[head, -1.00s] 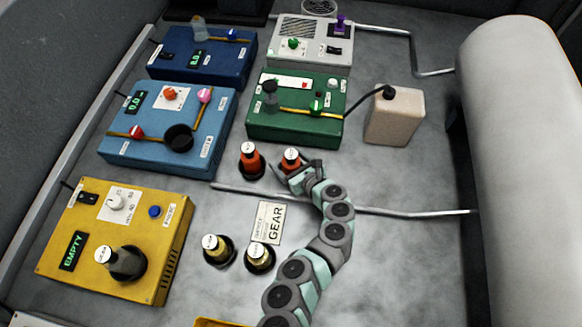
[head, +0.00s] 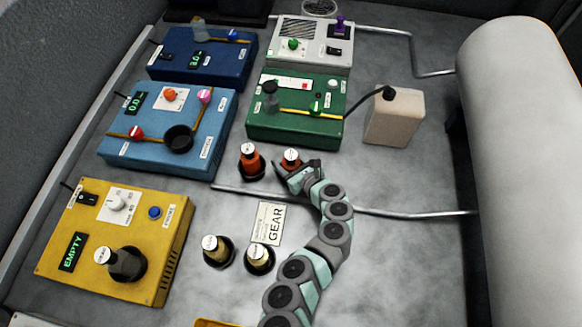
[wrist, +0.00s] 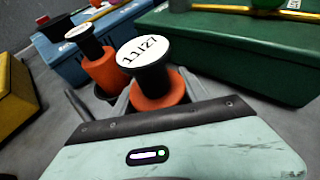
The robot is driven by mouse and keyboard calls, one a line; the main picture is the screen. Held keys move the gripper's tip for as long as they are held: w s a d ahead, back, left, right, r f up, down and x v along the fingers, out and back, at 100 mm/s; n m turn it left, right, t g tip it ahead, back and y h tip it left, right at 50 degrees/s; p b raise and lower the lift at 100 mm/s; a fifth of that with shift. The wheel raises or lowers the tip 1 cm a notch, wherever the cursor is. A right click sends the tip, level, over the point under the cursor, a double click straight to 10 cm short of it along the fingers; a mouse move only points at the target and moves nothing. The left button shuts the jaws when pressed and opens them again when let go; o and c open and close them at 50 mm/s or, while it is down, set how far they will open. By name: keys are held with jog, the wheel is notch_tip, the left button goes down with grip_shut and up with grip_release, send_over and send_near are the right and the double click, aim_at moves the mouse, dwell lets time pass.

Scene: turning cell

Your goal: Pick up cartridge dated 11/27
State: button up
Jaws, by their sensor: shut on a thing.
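The cartridge dated 11/27 (wrist: 158,88) is orange with a black neck and a white round label reading 11/27 in the wrist view. In the head view it (head: 291,157) stands just in front of the green box. My gripper (head: 284,168) is shut on this cartridge, with its fingers on either side of it in the wrist view (wrist: 146,100). The cartridge looks upright; its lower part is hidden by my gripper. A second orange cartridge (head: 250,156) stands in a black holder to the left; its label is too small to read.
The green box (head: 294,127) stands right behind the held cartridge. A blue box (head: 130,155) is to the left and a yellow box (head: 170,270) at the front left. Two gold cartridges (head: 210,246) stand in black holders near the GEAR card (head: 268,222). A beige container (head: 396,118) is at right.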

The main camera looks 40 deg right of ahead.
grip_shut()
